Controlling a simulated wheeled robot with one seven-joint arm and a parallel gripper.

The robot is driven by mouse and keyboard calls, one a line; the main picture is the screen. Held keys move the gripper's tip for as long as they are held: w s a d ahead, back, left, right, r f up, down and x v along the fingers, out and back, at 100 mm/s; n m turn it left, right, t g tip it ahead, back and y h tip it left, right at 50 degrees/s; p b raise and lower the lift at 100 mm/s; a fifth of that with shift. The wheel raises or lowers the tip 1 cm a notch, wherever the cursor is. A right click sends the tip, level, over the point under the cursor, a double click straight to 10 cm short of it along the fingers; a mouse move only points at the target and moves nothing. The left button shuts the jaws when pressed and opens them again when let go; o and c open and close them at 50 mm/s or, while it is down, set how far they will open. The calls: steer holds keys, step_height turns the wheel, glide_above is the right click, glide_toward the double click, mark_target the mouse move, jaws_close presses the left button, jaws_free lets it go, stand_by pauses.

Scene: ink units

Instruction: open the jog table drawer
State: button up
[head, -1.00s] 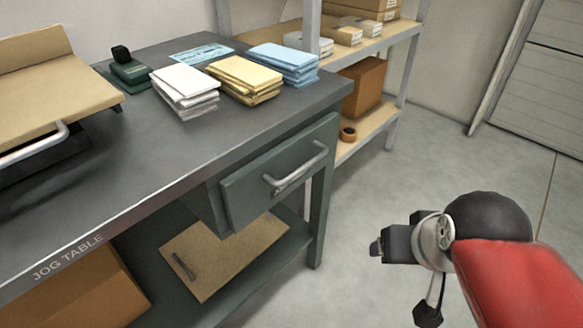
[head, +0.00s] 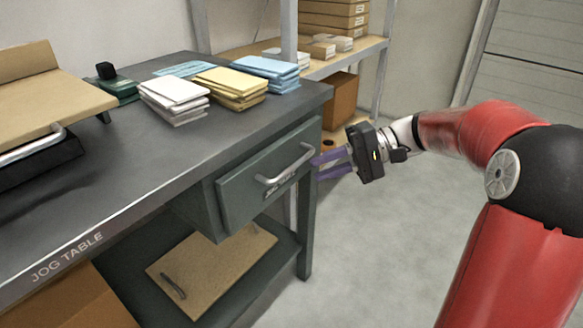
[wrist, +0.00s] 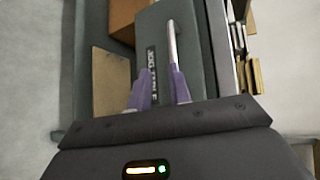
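The jog table (head: 130,165) is a dark grey bench with its name lettered on the front edge. My gripper (head: 318,167) has purple fingers, apart and empty, just right of the handle's right end. In the wrist view, my gripper (wrist: 160,78) points at the drawer front (wrist: 150,25), with the handle (wrist: 172,42) lined up near the right finger. Contact cannot be told.
Stacks of white (head: 172,95), yellow (head: 232,82) and blue paper (head: 268,70) lie on the tabletop. A lower shelf holds a tan board (head: 210,265). A storage rack (head: 365,55) stands behind. The floor (head: 375,240) in front of the drawer is clear.

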mark_target(296, 162)
steer(key=a, duration=0.2)
steer(key=a+y, duration=0.1)
steer(key=a, duration=0.1)
steer(key=a+y, duration=0.1)
steer(key=a, duration=0.1)
steer(key=shift+w+a, duration=0.15)
steer(key=shift+w, duration=0.15)
jaws_close()
